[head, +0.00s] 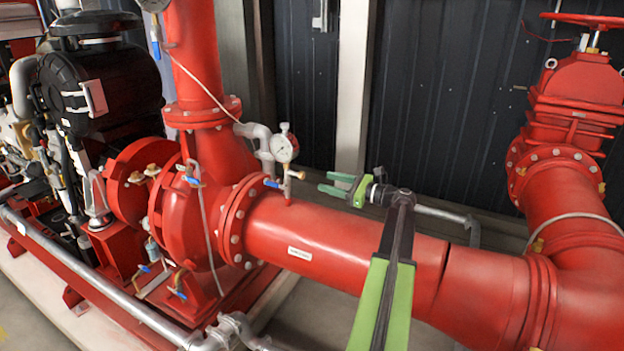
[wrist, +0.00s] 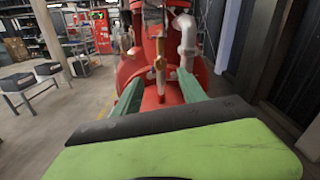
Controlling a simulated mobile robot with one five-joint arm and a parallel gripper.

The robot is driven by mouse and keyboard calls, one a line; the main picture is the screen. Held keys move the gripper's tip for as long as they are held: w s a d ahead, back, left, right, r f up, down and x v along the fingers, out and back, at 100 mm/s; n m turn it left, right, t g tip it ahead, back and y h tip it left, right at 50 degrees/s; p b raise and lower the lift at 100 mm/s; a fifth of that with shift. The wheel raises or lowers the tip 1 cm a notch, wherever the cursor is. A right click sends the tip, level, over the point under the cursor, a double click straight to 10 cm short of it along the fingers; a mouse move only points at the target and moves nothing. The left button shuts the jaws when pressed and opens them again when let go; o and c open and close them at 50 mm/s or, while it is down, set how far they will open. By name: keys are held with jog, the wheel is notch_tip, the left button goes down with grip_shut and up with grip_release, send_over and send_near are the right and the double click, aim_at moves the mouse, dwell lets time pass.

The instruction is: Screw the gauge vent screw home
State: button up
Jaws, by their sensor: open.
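The pressure gauge (head: 283,150) has a round white dial and stands on a short stem above the big red pipe. A small copper-coloured fitting (head: 297,174), which looks like the vent screw, sticks out from the stem towards my gripper. My gripper (head: 326,182) is open, with its green fingers pointing left at the fitting and a gap between. In the wrist view my gripper (wrist: 159,77) has its fingers either side of the line to a brass-coloured fitting (wrist: 160,63), which appears beyond the tips. No contact shows. The screw's depth cannot be told.
The red pipe (head: 335,240) runs below my gripper. A blue valve lever (head: 272,184) is left of the gauge stem, and a grey elbow pipe (head: 258,138) stands close behind it. The pump casing (head: 200,215) is further left. Open air surrounds my gripper above the pipe.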

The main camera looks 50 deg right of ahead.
jog(key=v, duration=0.7)
